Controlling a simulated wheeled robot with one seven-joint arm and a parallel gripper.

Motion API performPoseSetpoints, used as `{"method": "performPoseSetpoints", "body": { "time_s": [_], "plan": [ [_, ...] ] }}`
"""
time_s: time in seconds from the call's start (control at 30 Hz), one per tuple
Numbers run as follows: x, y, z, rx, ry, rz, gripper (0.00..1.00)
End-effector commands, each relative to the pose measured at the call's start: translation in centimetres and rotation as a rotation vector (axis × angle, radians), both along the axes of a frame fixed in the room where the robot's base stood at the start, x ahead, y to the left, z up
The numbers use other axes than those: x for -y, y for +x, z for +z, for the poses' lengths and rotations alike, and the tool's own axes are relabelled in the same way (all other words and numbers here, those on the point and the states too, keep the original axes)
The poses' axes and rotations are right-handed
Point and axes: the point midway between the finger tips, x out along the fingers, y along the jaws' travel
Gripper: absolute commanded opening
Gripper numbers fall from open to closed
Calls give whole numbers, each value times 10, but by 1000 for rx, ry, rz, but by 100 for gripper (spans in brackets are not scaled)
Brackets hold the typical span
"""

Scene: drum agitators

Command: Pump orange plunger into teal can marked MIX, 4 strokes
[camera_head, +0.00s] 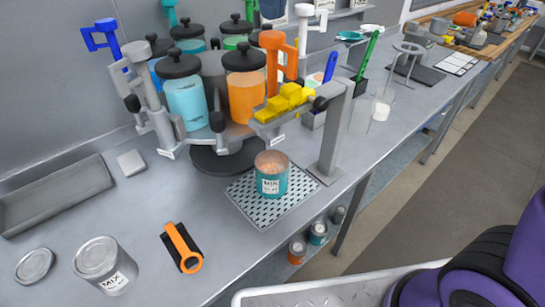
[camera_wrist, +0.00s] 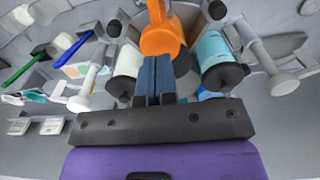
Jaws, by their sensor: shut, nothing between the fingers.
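The teal can marked MIX (camera_head: 272,181) stands open and upright on a perforated plate, with a pale orange-brown fill in it. The orange plunger (camera_head: 273,50) stands up beside the orange canister (camera_head: 244,88) on the carousel. A yellow block-shaped piece (camera_head: 283,102) sits above and behind the can. In the wrist view my gripper (camera_wrist: 155,62) is shut and empty, its blue-grey fingers together. A bright orange part (camera_wrist: 160,36) lies just beyond the fingertips; I cannot tell if they touch. The head view does not show my gripper.
The carousel holds several black-lidded canisters, one of them light blue (camera_head: 185,98). A post (camera_head: 333,135) stands right of the can. A closed tin (camera_head: 104,264), a loose lid (camera_head: 35,265) and an orange-handled tool (camera_head: 182,247) lie at the front left. Free bench lies between.

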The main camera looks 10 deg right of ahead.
Motion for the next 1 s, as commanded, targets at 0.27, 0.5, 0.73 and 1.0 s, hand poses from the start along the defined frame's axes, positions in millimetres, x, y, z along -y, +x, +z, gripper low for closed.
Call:
{"method": "performPoseSetpoints", "body": {
  "time_s": [0.27, 0.5, 0.73, 1.0],
  "plan": [
    [0, 0, 0, 0, 0, 0, 0],
    [0, 0, 4, 1, 1, 0, 0],
    [0, 0, 23, 2, 1, 0, 0],
    [0, 0, 47, 2, 1, 0, 0]
  ]
}}
